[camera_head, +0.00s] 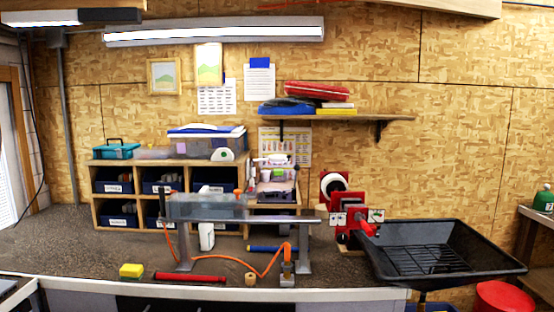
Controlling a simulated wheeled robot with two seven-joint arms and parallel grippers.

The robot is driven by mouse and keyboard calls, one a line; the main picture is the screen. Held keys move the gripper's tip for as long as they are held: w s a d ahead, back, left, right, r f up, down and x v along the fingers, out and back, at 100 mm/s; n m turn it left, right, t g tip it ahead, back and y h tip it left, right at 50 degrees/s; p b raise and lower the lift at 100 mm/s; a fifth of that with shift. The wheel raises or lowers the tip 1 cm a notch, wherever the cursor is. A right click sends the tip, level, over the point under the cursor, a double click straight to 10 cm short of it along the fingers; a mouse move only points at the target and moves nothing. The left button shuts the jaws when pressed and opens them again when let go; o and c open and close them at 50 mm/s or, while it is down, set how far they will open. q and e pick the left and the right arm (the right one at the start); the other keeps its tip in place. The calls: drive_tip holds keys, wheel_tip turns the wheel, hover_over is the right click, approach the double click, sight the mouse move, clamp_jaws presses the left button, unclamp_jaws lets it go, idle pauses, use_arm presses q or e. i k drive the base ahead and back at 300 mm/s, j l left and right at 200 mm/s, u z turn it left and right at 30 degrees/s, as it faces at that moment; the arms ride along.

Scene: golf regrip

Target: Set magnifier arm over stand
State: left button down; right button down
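No part clearly recognizable as a magnifier arm shows; I cannot tell which piece it is. A red device (357,222) with a white round disc (334,186) stands at the right end of the bench, beside the black tray. A grey metal stand (305,248) carries a long horizontal bar at the middle of the bench. A grey translucent bin (207,207) sits at the left part of the bar. Neither of my grippers is in view.
A black tray (483,243) sits at the right. Wooden cubbies (97,210) stand behind. The bench's left part (60,245) is clear.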

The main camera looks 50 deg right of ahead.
sight(277, 158)
drive_tip(key=z, duration=1.6)
drive_tip(key=i+j+u, duration=0.1)
drive_tip(key=u, duration=0.35)
drive_tip(key=i, duration=0.05)
